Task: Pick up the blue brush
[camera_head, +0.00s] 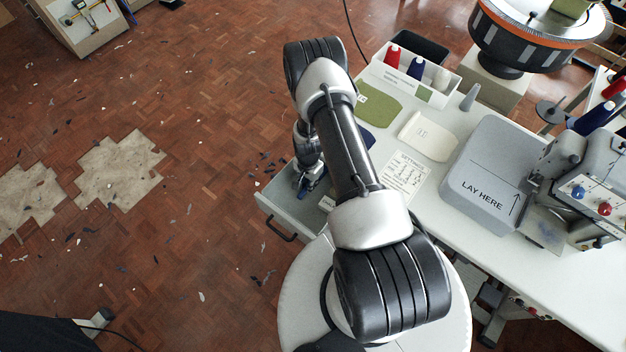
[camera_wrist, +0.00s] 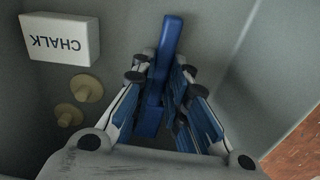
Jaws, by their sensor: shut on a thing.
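The blue brush (camera_wrist: 163,62) shows in the wrist view, standing out lengthwise between my gripper's fingers inside a grey drawer (camera_wrist: 225,65). My gripper (camera_wrist: 162,85) is shut on the brush, with a finger on each side of it. The brush's lower part is partly hidden by the fingers. In the head view my gripper (camera_head: 310,180) reaches down into the open drawer (camera_head: 283,205), and a bit of blue shows at its tip. I cannot tell whether the brush touches the drawer floor.
A white chalk box (camera_wrist: 62,38) and two tan round pieces (camera_wrist: 86,88) lie in the drawer beside my gripper. The drawer walls stand close around. The white table (camera_head: 470,262) bears a grey pad (camera_head: 490,165), a machine (camera_head: 590,185) and a thread-cone tray (camera_head: 405,82).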

